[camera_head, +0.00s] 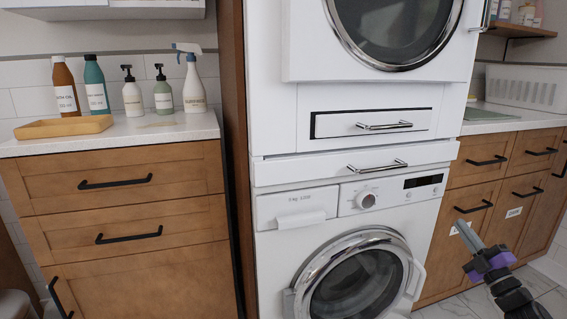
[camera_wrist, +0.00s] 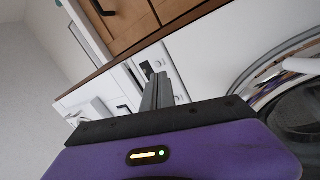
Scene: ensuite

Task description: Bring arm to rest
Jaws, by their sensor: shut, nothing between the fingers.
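My gripper (camera_head: 463,228) is at the lower right in the head view, raised in front of the lower wooden cabinets (camera_head: 470,208) to the right of the washing machine. Its grey fingers are together with nothing between them. In the wrist view the shut fingers (camera_wrist: 157,88) stick out past the purple gripper body, and nothing is held. Part of my arm runs off the bottom right corner of the head view. The gripper looks apart from the cabinet fronts, though the exact gap is hard to tell.
A white washing machine (camera_head: 345,230) stands below a dryer (camera_head: 390,40). A left counter (camera_head: 150,132) bears a yellow tray (camera_head: 64,127), several bottles and a white spray bottle (camera_head: 194,90). A white basket (camera_head: 522,88) stands on the right counter. Tiled floor shows at lower right.

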